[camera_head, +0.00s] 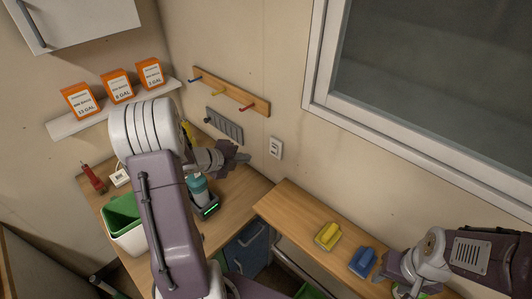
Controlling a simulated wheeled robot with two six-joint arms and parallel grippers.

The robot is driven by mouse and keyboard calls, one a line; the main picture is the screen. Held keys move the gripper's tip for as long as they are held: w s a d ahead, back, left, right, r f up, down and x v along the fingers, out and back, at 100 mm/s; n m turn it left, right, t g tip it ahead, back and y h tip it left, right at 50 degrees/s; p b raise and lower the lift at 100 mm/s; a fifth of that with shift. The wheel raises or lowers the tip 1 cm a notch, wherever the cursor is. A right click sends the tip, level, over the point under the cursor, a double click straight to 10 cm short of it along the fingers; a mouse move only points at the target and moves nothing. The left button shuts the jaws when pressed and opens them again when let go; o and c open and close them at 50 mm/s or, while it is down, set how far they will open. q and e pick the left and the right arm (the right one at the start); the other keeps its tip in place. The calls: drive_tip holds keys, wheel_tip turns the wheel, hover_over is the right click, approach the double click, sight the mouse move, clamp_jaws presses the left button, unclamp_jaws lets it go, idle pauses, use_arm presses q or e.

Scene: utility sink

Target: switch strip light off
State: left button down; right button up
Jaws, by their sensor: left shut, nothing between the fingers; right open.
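A small white wall switch (276,148) is on the beige wall, left of the window and above the wooden counter. It is too small to tell which way its rocker sits. My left gripper (241,158) is shut and empty, just left of the switch in the picture; a gap shows between its tip and the switch. My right gripper (384,275) is open and low at the right, beside a blue sponge-like block (362,262). I cannot make out a strip light in this view.
A hook rail (232,92) and a grey slotted plate (224,125) are on the wall above my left gripper. A teal bottle (198,190), a green-and-white bin (122,222) and a red bottle (93,178) stand on the left counter. A yellow block (328,236) lies on the right counter (291,212).

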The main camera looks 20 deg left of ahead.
use_arm(q)
approach(273, 153)
drive_tip(key=f, duration=0.1)
drive_tip(key=p+x, duration=0.2)
drive_tip(key=x, duration=0.1)
drive_tip(key=shift+w+d+r, duration=0.1)
drive_tip(key=shift+w+d, duration=0.15)
drive_tip(key=shift+w, duration=0.15)
drive_tip(key=shift+w+p, duration=0.3)
drive_tip(key=shift+w, duration=0.05)
drive_tip(key=shift+w+d, duration=0.2)
drive_tip(key=shift+w, duration=0.1)
drive_tip(key=shift+w+d+f, duration=0.15)
drive_tip(key=shift+w+f, duration=0.15)
drive_tip(key=shift+f, duration=0.05)
use_arm(e)
drive_tip(key=shift+w+d+r, duration=0.15)
drive_tip(key=shift+w+r, duration=0.15)
drive_tip(key=shift+r, duration=0.3)
drive_tip(key=shift+w+d+r, duration=0.15)
drive_tip(key=shift+w+r, duration=0.1)
drive_tip(key=shift+r, duration=0.3)
use_arm(q)
drive_tip(key=shift+s, duration=0.1)
